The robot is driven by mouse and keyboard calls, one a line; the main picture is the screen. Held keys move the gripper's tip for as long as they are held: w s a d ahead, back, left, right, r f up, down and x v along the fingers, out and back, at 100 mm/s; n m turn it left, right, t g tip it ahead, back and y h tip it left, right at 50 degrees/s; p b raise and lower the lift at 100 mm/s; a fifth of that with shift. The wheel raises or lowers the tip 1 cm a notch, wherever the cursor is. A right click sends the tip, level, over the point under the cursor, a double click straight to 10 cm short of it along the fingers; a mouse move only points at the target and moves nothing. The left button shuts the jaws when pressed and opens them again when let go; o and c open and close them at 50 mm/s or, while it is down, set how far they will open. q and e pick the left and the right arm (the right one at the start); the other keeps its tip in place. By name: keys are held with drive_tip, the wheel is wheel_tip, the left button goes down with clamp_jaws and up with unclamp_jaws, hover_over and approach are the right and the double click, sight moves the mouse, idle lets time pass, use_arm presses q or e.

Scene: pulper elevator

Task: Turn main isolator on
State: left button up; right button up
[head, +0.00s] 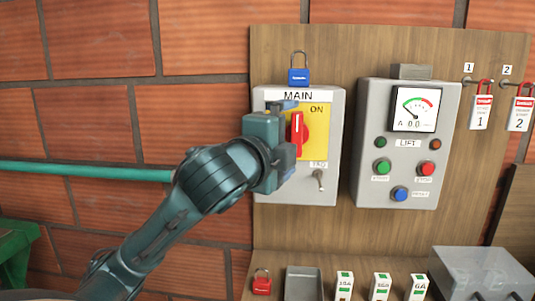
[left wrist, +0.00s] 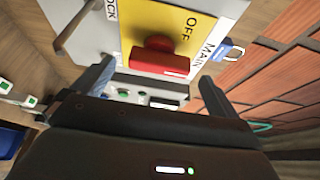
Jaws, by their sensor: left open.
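The main isolator is a grey box (head: 325,185) marked MAIN with a yellow plate (head: 318,135) and a red handle (head: 296,132). The handle stands upright, its white line towards MAIN; ON is printed at its upper right. The left wrist view shows the red handle (left wrist: 160,60) and the word OFF on the plate's other side. My left gripper (head: 286,131) is open at the left of the handle, one finger higher and one lower. In the left wrist view the handle lies just beyond my spread fingers (left wrist: 155,85); contact cannot be told.
A blue padlock (head: 299,76) hangs above the box. A metal lever (head: 319,181) sits below the plate. A LIFT panel (head: 370,190) with a gauge and buttons is to the right. A shelf below holds a red padlock (head: 261,283), a grey tray (head: 304,284) and fuses.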

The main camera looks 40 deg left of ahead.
use_arm(q)
drive_tip(key=shift+s+d+f+b, duration=0.1)
drive_tip(key=shift+s+f+b, duration=0.15)
drive_tip(key=shift+s+b, duration=0.55)
drive_tip(key=s+d+b, duration=0.1)
drive_tip(key=s+b, duration=0.6)
drive_tip(key=b, duration=0.1)
drive_tip(key=shift+r+b, duration=0.3)
use_arm(e)
drive_tip(key=shift+t+y, duration=0.7)
drive_tip(key=shift+y, duration=0.1)
drive_tip(key=a+f, duration=0.1)
drive_tip(key=w+a+f, duration=0.1)
drive_tip(key=f, duration=0.1)
drive_tip(key=shift+w+a, duration=0.1)
drive_tip(key=shift+a, duration=0.3)
use_arm(q)
drive_tip(key=shift+d, duration=0.1)
use_arm(e)
drive_tip(key=shift+w+r, duration=0.1)
drive_tip(key=shift+r, duration=0.1)
